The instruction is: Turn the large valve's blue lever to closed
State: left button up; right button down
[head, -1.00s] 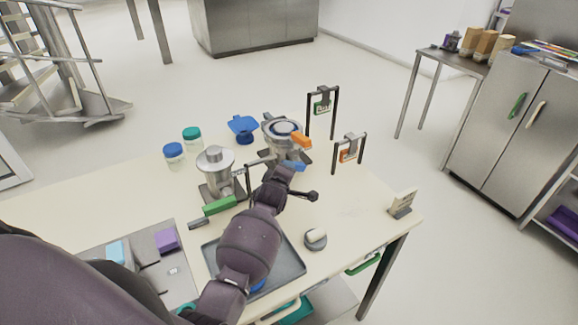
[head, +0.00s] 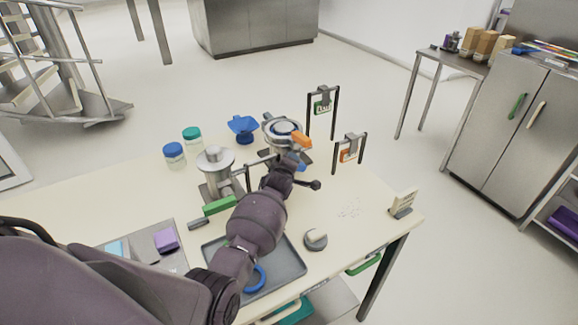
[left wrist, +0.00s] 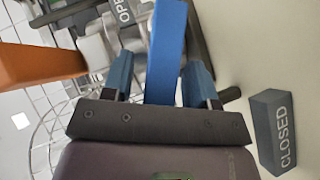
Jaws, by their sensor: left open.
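The large valve (head: 284,128) stands at the back right of the table, with an orange lever (head: 301,140). Its blue lever (head: 302,166) is mostly hidden in the head view by my left gripper (head: 296,161). In the left wrist view the blue lever (left wrist: 166,50) lies between the two blue fingertips of my open left gripper (left wrist: 160,78), with a gap visible at the left finger. A dark block marked CLOSED (left wrist: 273,132) is at the right, and a block marked OPEN (left wrist: 122,12) is at the top. The right gripper is not in view.
A smaller valve with a green lever (head: 220,205) stands left of my arm. A grey tray (head: 288,270) lies below my forearm. The right table area is fairly clear.

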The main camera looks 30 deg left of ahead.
pick_arm(q)
grip_shut()
